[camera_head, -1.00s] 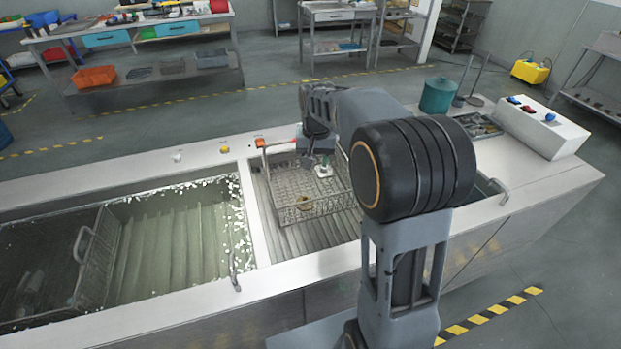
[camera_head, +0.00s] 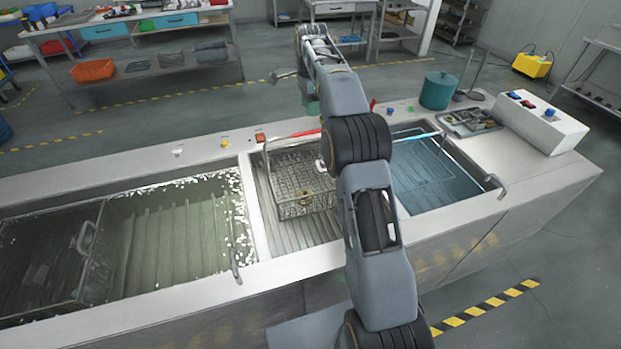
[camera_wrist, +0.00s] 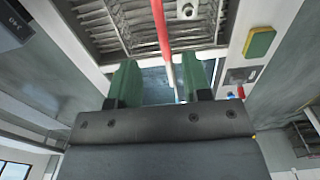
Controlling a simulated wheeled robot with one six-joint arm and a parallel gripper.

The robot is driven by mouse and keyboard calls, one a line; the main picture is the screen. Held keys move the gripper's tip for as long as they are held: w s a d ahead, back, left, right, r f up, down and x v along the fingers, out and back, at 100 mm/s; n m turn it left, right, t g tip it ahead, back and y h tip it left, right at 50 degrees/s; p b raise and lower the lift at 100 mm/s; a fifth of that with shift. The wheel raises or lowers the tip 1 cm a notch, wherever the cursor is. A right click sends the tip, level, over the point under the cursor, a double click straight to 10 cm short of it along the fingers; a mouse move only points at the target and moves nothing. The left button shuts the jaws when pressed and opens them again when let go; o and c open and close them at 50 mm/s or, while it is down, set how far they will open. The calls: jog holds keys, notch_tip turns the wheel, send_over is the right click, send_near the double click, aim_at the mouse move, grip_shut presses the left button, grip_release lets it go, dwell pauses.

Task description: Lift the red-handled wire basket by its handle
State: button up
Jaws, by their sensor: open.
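The wire basket (camera_head: 285,198) sits in the middle bay of the tank, its right part hidden behind my arm. Its red handle (camera_head: 307,133) runs along the far side, above the mesh. My gripper (camera_head: 309,103) is up near the far edge of the tank, partly hidden by my arm. In the wrist view my gripper (camera_wrist: 158,72) is open, with two green fingers apart and nothing held. The red handle (camera_wrist: 161,28) points down the picture towards the gap between the fingers. I cannot tell its distance from them.
The left bay (camera_head: 170,250) holds liquid and another mesh basket. The right bay (camera_head: 415,180) holds blue liquid under a blue handle (camera_head: 420,137). A teal pot (camera_head: 438,92), a parts tray (camera_head: 470,122) and a white control box (camera_head: 545,125) stand at the right.

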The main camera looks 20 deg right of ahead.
notch_tip(320, 180, down, 12)
jog(key=shift+r, duration=0.15)
dwell(0.5)
grip_shut()
jog(key=shift+w+r, duration=0.1)
jog(key=shift+r, duration=0.05)
